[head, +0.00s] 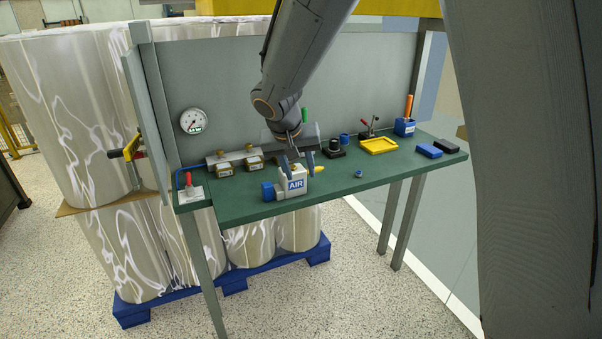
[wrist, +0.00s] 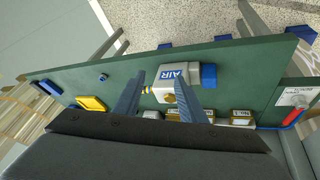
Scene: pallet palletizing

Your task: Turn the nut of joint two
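Two brass joints with pale labels, a left one (head: 224,168) and a right one (head: 254,162), sit on a grey rail at the back left of the green bench. One also shows in the wrist view (wrist: 241,116). The labels are too small to read, so I cannot tell which is joint two. My gripper (head: 298,162) is open, to the right of both joints. In the wrist view its two fingers (wrist: 159,76) are spread, with a white AIR unit (wrist: 174,86) in view between and beyond them. I cannot tell whether they touch it.
The AIR unit (head: 296,184) has a blue end and a yellow tip. A red-handled valve (head: 190,190) stands left, a gauge (head: 193,121) above it. A yellow tray (head: 378,146) and blue block (head: 429,151) lie right. The bench's (head: 330,195) front right is mostly clear.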

